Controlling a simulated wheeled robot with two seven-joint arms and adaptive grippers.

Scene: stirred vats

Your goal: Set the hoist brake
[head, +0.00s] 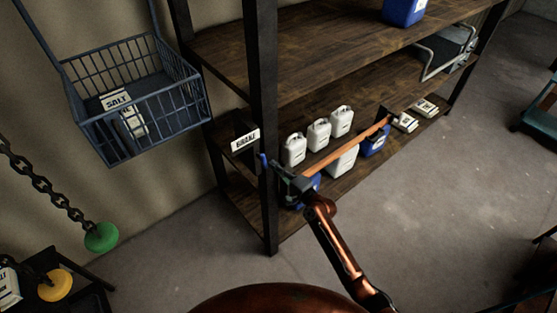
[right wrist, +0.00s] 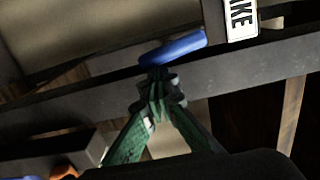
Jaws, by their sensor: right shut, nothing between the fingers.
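The hoist brake shows as a blue handle (head: 264,160) beside a white brake label (head: 245,140) on the dark shelf post. In the right wrist view the blue handle (right wrist: 172,48) lies across just beyond my fingertips, with part of the label (right wrist: 240,18) to its right. My right gripper (head: 276,168) is shut and empty, its tips very close to the handle. In the right wrist view its green fingers (right wrist: 158,82) meet just below the handle; I cannot tell whether they touch it. My left gripper is out of view.
A blue wire basket (head: 160,108) with salt bags (head: 122,112) hangs at the left. A green knob (head: 101,237) and a yellow knob (head: 55,285) hang on chains. White jugs (head: 318,134) and blue containers (head: 374,141) stand on the wooden shelf. Open floor (head: 450,200) lies at the right.

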